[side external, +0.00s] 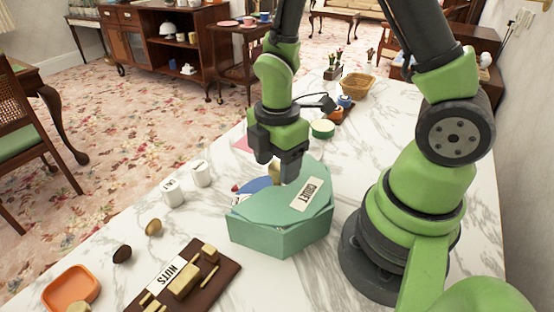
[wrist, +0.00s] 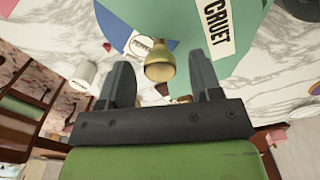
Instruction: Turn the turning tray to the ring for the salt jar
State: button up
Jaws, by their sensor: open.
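A teal, many-sided box (side external: 283,236) with a CRUET label stands on the marble counter. A flat tray surface with a blue sector (side external: 252,186) shows at its far left edge, partly hidden by the box; I take it for the turning tray. A brass knob (wrist: 160,70) shows in the wrist view, between my fingers. My gripper (side external: 280,166) is open, pointing down over the tray's far side; I cannot tell whether it touches the knob. A white round label (wrist: 145,46) lies beside the blue sector. Two white jars (side external: 172,192) (side external: 201,174) stand left of the tray; their lettering is too small to read surely.
A brown NUTS board (side external: 218,262) with wooden blocks lies at the front left, near an orange dish (side external: 70,288). Two small knobs (side external: 122,254) (side external: 154,228) lie on the counter. A wicker basket (side external: 357,85) and a green-rimmed round container (side external: 322,128) stand farther back.

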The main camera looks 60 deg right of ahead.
grip_shut()
jog(key=shift+n, duration=9.3)
